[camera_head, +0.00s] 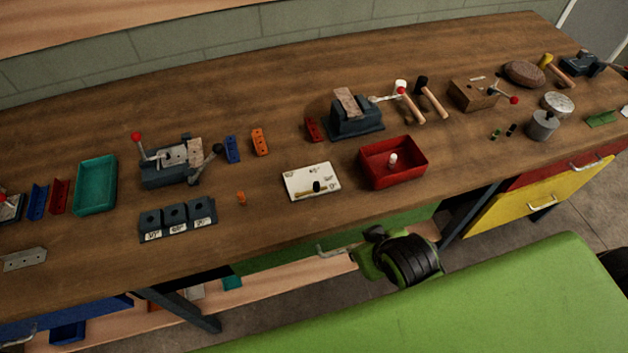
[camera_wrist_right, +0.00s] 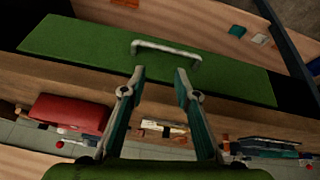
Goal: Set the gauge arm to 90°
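A dark blue-grey device (camera_head: 172,165) with a light metal top, a red-knobbed lever and a dark-knobbed arm (camera_head: 207,165) stands left of centre on the bench; I cannot be sure it is the gauge. In front of it, a dark three-part block (camera_head: 178,219) carries small angle-like labels, too small to read surely. My right arm (camera_head: 408,260) is below the bench's front edge, far from both. In the right wrist view my right gripper (camera_wrist_right: 160,75) is open and empty, its fingertips just short of a drawer handle (camera_wrist_right: 166,52). My left gripper is not in view.
The handle sits on a green drawer (camera_wrist_right: 85,50) under the bench. On the bench are a teal tray (camera_head: 96,186), a red bin (camera_head: 410,165), a white card (camera_head: 303,188) and a vise-like device (camera_head: 355,122). Bare wood lies along the front edge.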

